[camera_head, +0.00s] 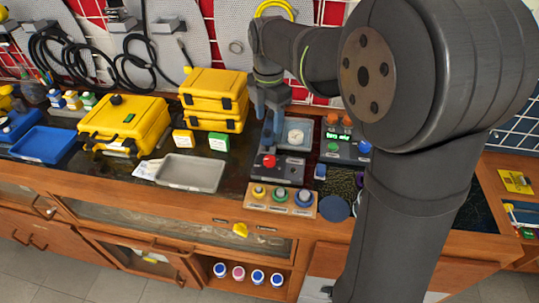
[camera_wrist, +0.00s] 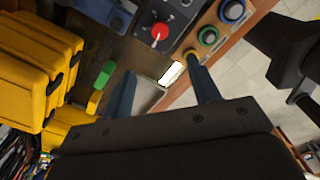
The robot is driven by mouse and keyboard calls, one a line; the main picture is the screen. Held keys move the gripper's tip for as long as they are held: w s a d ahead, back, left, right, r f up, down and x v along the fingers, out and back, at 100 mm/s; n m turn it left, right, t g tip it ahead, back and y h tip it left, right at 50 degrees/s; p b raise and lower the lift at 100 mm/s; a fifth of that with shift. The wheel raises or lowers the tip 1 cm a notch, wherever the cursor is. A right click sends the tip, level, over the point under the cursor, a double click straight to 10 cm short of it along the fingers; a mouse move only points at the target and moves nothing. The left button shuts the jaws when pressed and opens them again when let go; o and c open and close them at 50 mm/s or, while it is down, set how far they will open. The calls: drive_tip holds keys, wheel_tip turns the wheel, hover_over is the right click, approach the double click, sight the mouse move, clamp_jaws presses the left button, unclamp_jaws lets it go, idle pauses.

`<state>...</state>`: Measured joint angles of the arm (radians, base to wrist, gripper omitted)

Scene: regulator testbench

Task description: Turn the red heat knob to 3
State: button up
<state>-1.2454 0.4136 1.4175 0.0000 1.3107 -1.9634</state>
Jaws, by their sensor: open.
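The red heat knob (camera_head: 269,160) sits on a dark control box (camera_head: 292,170) on the bench. In the wrist view the red knob (camera_wrist: 160,31) shows near the top, with pale markings around it too small to read, so I cannot tell its setting. My gripper (camera_head: 268,128) is above and behind the knob in the head view, pointing down. In the wrist view my gripper (camera_wrist: 163,82) has its two fingers wide apart and empty. The knob lies beyond the fingertips, not touched.
A wooden block with yellow, green and blue knobs (camera_head: 281,198) stands in front of the box. A round gauge (camera_head: 296,136) is behind it. A grey tray (camera_head: 190,172) and yellow cases (camera_head: 215,90) are to the left. A panel with coloured buttons (camera_head: 345,146) is at right.

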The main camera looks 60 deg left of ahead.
sight(269, 159)
wheel_tip(269, 159, down, 15)
drive_tip(key=shift+r, duration=0.15)
drive_tip(key=c, duration=1)
